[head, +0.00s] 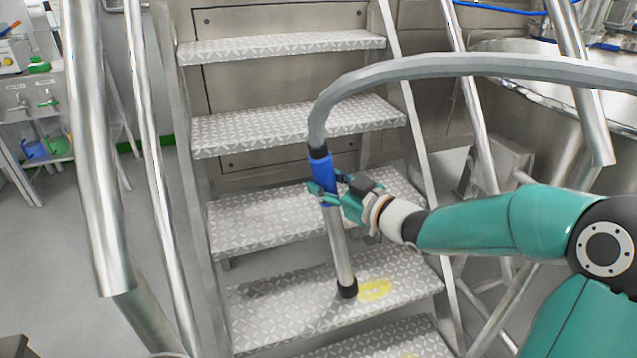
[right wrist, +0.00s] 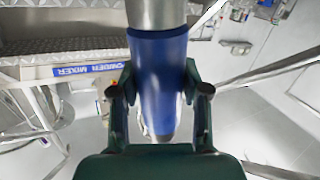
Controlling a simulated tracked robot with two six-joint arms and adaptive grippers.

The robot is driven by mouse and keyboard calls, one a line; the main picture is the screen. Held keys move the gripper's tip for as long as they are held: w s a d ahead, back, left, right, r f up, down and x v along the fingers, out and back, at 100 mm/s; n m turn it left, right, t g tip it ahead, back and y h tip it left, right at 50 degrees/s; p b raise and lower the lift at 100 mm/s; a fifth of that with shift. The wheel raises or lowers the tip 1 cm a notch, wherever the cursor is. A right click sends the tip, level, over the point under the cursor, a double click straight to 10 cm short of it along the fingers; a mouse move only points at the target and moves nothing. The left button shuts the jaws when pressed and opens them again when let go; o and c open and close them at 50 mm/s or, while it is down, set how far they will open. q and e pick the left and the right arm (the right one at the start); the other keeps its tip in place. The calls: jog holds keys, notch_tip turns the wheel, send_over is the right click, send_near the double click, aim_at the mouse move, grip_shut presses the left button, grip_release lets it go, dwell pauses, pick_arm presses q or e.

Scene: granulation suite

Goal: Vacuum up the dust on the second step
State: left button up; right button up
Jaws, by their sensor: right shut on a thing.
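My right gripper (head: 328,193) is shut on the blue grip of the vacuum wand (head: 338,240). The right wrist view shows its two fingers on either side of the blue grip (right wrist: 158,75). The wand is nearly upright. Its black nozzle (head: 347,289) is at the tread of the step (head: 290,306) just above the lowest visible one. A yellow dust patch (head: 376,289) lies on that tread just right of the nozzle. Whether the nozzle touches the tread is hard to tell. A grey hose (head: 450,66) arches from the wand's top to the right. My left gripper is not in view.
The lowest visible step (head: 385,342) has a little yellow at the bottom picture edge. More patterned treads rise behind the wand. Metal handrails (head: 95,150) flank the stairs.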

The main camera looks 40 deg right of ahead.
jog(key=s+d+p, duration=0.3)
jog(key=d, duration=0.6)
jog(key=shift+s+d+r+p, duration=0.15)
jog(key=shift+s+d+p, duration=0.15)
jog(key=shift+d+p, duration=0.05)
dwell(0.9)
notch_tip(320, 180, up, 8)
jog(key=p, duration=0.7)
dwell(0.4)
